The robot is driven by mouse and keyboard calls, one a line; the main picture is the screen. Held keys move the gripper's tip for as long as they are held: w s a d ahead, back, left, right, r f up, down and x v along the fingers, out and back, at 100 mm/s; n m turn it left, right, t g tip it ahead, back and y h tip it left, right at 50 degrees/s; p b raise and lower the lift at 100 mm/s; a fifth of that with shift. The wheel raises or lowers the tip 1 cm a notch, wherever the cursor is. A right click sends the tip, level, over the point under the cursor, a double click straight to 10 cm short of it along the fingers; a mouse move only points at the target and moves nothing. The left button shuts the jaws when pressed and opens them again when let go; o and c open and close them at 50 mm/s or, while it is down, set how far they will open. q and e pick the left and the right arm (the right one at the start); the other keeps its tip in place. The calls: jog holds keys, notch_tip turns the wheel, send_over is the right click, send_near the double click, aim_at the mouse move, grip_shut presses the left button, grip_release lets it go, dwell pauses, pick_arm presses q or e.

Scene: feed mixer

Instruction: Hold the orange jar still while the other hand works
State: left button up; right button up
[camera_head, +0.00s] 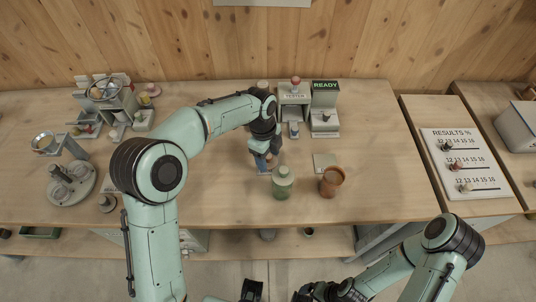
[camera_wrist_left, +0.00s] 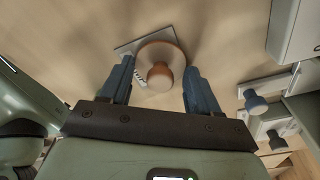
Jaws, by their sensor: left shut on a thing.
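A pale square plate (camera_wrist_left: 128,48) with dark print lies under the jar. My right gripper (camera_head: 312,292) is at the bottom edge of the head view, away from the table, and its fingers are unclear.
A green bottle (camera_head: 283,184) and a terracotta pot (camera_head: 332,181) stand right of my left gripper. Behind are a tester (camera_head: 295,98) and a READY display (camera_head: 325,86). A results board (camera_head: 464,163) lies right. The table's right part is clear.

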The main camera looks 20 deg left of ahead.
pick_arm(q)
jog(key=o, duration=1.2)
jog(key=shift+f, duration=0.1)
jog(key=shift+c, duration=0.2)
notch_tip(320, 180, up, 12)
jog(key=a+p, duration=0.1)
jog(key=p, duration=0.1)
jog(key=shift+w+a, duration=0.15)
jog(key=shift+w, duration=0.05)
pick_arm(e)
jog(key=shift+w+r, duration=0.35)
jog(key=shift+r, duration=0.25)
jog(key=shift+w+r, duration=0.3)
jog(key=shift+r, duration=0.25)
jog(key=shift+s, duration=0.1)
